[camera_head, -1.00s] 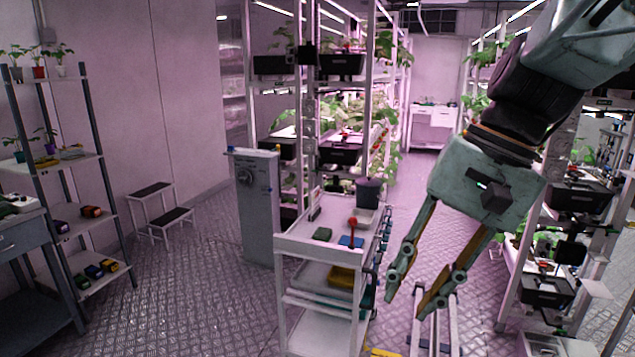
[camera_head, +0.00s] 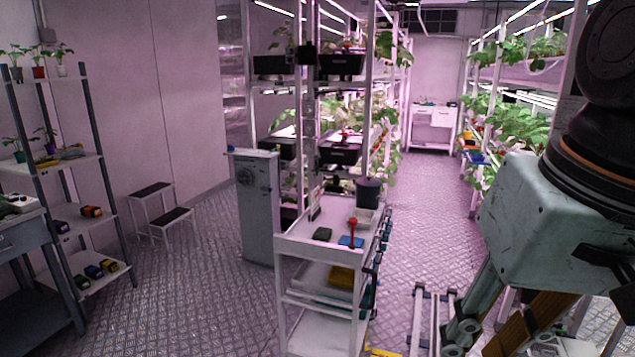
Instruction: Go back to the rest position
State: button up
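My gripper (camera_head: 479,343) is at the lower right of the head view, with its pale green body (camera_head: 535,225) close to the camera. The two fingers point down and to the left, with a gap between them and nothing seen held there. The finger ends come close to the bottom edge of the picture, and part of the gripper is cut off. The gripper hangs in front of the aisle floor, right of the white trolley and apart from it.
A white trolley (camera_head: 284,262) with a red-handled tool (camera_head: 352,228) and a dark pot (camera_head: 368,192) stands at the centre. A step stool (camera_head: 155,188) and shelf (camera_head: 75,157) are at the left.

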jog(key=shift+n+t+h, duration=0.5)
jog(key=shift+n+t, duration=0.2)
jog(key=shift+s+d+f, duration=0.1)
jog(key=shift+s+d, duration=0.25)
jog(key=shift+s, duration=0.35)
jog(key=shift+s+d+r, duration=0.1)
jog(key=shift+s+d, duration=0.3)
jog(key=shift+s, duration=0.3)
jog(key=shift+s+d+f, duration=0.1)
jog(key=shift+s+d, duration=0.25)
jog(key=shift+s, duration=0.35)
jog(key=shift+f, duration=0.1)
